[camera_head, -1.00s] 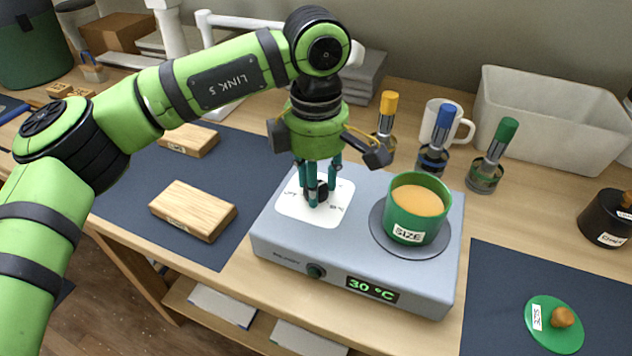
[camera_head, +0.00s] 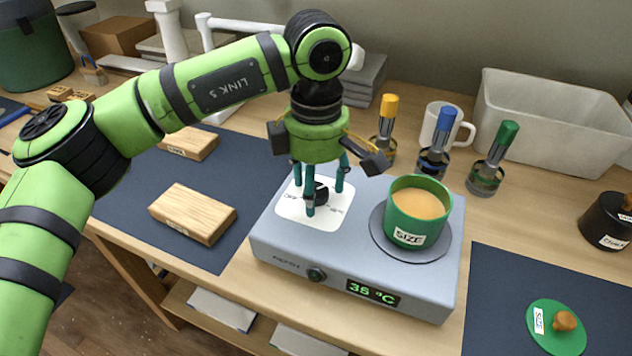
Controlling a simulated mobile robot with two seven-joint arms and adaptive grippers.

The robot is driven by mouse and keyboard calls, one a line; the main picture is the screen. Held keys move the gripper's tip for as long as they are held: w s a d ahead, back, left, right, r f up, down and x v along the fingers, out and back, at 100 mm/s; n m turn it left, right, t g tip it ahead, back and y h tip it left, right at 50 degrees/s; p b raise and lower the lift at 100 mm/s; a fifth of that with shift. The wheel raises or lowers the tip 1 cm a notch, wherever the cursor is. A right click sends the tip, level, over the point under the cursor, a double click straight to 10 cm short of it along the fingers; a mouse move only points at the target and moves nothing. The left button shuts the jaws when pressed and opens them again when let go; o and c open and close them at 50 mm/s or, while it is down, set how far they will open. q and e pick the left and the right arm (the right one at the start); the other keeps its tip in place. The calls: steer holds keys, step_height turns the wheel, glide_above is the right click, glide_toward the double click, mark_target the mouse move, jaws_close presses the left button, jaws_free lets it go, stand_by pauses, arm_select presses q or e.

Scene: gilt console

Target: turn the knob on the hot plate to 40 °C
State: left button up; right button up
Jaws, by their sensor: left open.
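The hot plate (camera_head: 285,243) is a grey box on the wooden table. Its display (camera_head: 373,292) reads 35 °C in green. A black knob (camera_head: 321,194) stands on the white dial panel (camera_head: 341,212) on its top left; fingers partly hide it and the markings are too small to read. My left gripper (camera_head: 319,193) points down over the knob with its teal fingers spread around it, open. A green pot (camera_head: 404,229) labelled SIZE, with tan liquid, sits on the round heating plate (camera_head: 440,250) at the right. My right gripper is not in view.
Bottles with a yellow (camera_head: 389,106), a blue (camera_head: 444,124) and a green top (camera_head: 508,133) stand behind the pot, near a white mug (camera_head: 462,128) and a white bin (camera_head: 545,130). A green lid (camera_head: 550,338) lies right. Wooden blocks (camera_head: 193,212) lie left.

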mark_target(316, 189)
arm_select(q)
step_height(316, 189, up, 12)
stand_by(0.6)
